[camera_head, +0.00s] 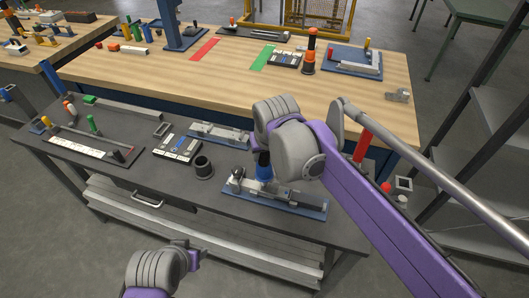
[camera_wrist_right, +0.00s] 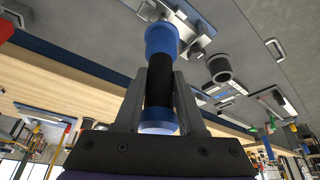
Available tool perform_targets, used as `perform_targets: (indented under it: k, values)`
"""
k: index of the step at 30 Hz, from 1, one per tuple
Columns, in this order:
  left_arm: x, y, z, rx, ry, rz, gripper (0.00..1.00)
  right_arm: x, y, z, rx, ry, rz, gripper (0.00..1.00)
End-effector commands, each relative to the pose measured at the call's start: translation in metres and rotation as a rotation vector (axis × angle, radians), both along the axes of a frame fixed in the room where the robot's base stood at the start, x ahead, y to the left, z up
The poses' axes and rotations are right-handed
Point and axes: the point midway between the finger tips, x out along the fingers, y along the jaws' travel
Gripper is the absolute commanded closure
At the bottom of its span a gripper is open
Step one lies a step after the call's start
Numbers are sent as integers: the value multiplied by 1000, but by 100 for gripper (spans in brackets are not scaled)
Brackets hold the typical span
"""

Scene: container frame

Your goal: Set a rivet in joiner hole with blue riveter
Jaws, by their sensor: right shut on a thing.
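The blue riveter (camera_head: 263,168), a cylinder with blue ends and a black grip, is upright at the blue-based fixture (camera_head: 312,205) holding grey metal parts on the dark bench. My right gripper (camera_wrist_right: 160,82) is shut around the riveter's black middle (camera_wrist_right: 160,85); in the head view my wrist mostly hides the fingers. The riveter's far blue end is over a grey metal part (camera_wrist_right: 150,10); I cannot tell whether they touch. The joiner hole and any rivet are hidden. My left gripper (camera_head: 192,255) is low at the front, away from the objects; its fingers are unclear.
A black cup-like holder (camera_head: 203,167) stands left of the fixture, near a tray of small parts (camera_head: 177,147) and another blue-based fixture (camera_head: 218,134). An orange-and-black tool (camera_head: 310,50) stands on the wooden table (camera_head: 200,85) behind. Shelving (camera_head: 490,120) stands at right.

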Motion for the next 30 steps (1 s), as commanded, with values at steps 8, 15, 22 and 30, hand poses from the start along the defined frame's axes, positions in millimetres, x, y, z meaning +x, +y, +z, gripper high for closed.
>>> perform_targets:
  k: [8, 15, 22, 30]
  values:
    - [-1, 0, -4, 0, 2, 0, 50, 0, 0, -5, 0, 0, 0, 100]
    - [-2, 0, -6, 0, 4, 0, 50, 0, 0, -10, 0, -1, 0, 100]
    - [-3, 0, -9, 0, 5, 0, 50, 0, 0, -14, 0, 0, 0, 100]
    - [-3, 0, -10, 0, 6, 0, 50, 0, 0, -16, 0, 0, 0, 100]
